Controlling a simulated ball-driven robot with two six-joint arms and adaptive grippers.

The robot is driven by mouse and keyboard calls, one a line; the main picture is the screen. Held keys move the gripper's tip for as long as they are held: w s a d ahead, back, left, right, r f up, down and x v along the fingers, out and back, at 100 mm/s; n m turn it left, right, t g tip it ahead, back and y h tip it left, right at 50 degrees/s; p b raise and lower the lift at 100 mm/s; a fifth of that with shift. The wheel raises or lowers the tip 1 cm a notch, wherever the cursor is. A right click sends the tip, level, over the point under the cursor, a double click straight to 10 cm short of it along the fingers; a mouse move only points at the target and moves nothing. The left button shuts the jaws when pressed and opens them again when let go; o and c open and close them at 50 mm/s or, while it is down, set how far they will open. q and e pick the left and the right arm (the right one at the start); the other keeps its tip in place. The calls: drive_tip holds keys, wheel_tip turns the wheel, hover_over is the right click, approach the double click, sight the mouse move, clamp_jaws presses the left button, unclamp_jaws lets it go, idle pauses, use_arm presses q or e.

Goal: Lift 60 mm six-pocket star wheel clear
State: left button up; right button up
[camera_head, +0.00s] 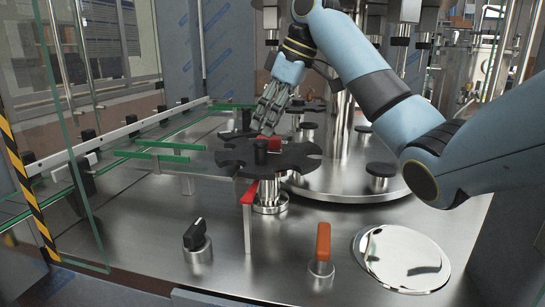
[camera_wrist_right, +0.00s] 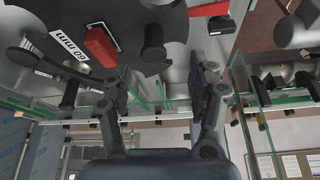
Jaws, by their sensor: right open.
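The black star wheel (camera_head: 292,165) sits level on a metal hub (camera_head: 268,192) in the middle of the machine deck. A black knob (camera_head: 260,151) stands at its centre, with a red block (camera_head: 273,142) behind it. In the right wrist view the dark wheel (camera_wrist_right: 130,20) fills the upper left, with a "60 mm" label (camera_wrist_right: 62,52), the red block (camera_wrist_right: 100,46) and the knob (camera_wrist_right: 153,45). My right gripper (camera_head: 266,125) is above the wheel's far side, fingers pointing down. Its fingers (camera_wrist_right: 168,78) are apart with nothing between them. My left gripper is out of view.
A red-topped post (camera_head: 247,195) stands at the wheel's front left edge. Green-edged rails (camera_head: 160,150) run in from the left. A black-handled knob (camera_head: 196,240), an orange handle (camera_head: 322,245) and a shiny round plate (camera_head: 402,258) are in front. A glass panel (camera_head: 60,130) stands left.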

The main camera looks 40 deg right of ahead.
sight(263, 141)
drive_tip(key=shift+x, duration=0.9)
drive_tip(key=shift+w+f+p, duration=0.1)
drive_tip(key=shift+f+p, duration=0.2)
drive_tip(key=shift+f, duration=0.1)
drive_tip(key=x, duration=0.3)
drive_tip(key=p+x, duration=0.1)
drive_tip(key=shift+w+d+f, duration=0.25)
drive_tip(key=shift+f, duration=0.05)
drive_tip(key=shift+w+f, duration=0.1)
drive_tip(key=shift+f, duration=0.25)
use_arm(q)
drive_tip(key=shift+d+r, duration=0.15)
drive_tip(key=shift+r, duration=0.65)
use_arm(e)
drive_tip(key=shift+c, duration=0.3)
drive_tip(key=c, duration=1.1)
clamp_jaws()
drive_tip(key=shift+r, duration=0.1)
